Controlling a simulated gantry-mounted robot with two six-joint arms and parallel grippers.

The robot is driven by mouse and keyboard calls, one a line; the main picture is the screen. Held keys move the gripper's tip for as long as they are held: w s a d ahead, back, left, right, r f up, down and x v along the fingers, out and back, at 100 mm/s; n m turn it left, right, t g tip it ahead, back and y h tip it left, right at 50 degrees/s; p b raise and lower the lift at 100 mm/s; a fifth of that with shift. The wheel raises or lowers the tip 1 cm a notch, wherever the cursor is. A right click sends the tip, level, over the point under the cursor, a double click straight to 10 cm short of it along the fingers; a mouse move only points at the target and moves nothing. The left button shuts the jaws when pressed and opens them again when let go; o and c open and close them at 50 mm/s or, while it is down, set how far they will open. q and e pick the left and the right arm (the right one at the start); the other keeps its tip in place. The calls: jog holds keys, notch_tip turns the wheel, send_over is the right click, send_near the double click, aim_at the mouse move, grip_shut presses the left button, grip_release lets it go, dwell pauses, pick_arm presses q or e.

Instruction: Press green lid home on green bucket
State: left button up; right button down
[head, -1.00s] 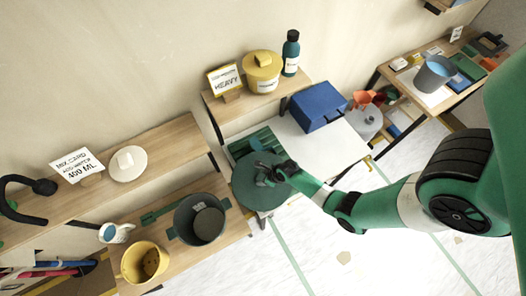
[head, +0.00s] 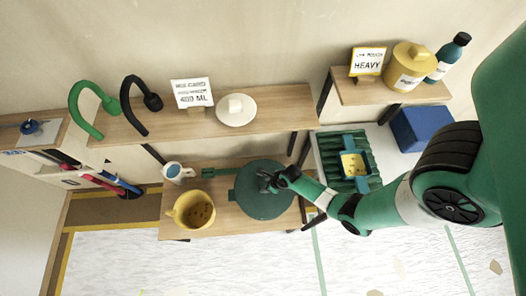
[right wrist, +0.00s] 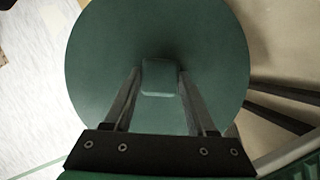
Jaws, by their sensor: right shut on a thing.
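The round green lid (head: 262,204) is in my right gripper (head: 268,183), over the spot of the green bucket on the low wooden bench. The lid hides nearly all of the bucket; only a small green side tab (head: 231,196) shows at its left edge. I cannot tell whether the lid is seated or just above the rim. In the right wrist view, the lid (right wrist: 110,50) faces the camera, with its block-shaped knob (right wrist: 160,78) between the two fingers. My left gripper is not in view.
A yellow bucket (head: 194,222) and a white mug (head: 176,172) stand left of the lid. A green trowel (head: 222,173) lies behind it. A ribbed green tray (head: 330,150) with a yellow-topped item (head: 354,164) is to the right. A wooden shelf (head: 275,107) runs behind.

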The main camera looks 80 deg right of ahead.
jog(key=shift+r, duration=0.1)
dwell(0.3)
notch_tip(320, 180, down, 6)
jog(key=b, duration=0.4)
jog(key=shift+w+r+b, duration=0.1)
jog(key=shift+r+b, duration=0.05)
jog(key=shift+b, duration=0.2)
jog(key=shift+p, duration=0.35)
dwell(1.0)
jog(key=shift+f+b, duration=1.15)
jog(key=shift+f, duration=0.15)
jog(key=shift+c, duration=0.6)
grip_release()
jog(key=shift+r, duration=0.1)
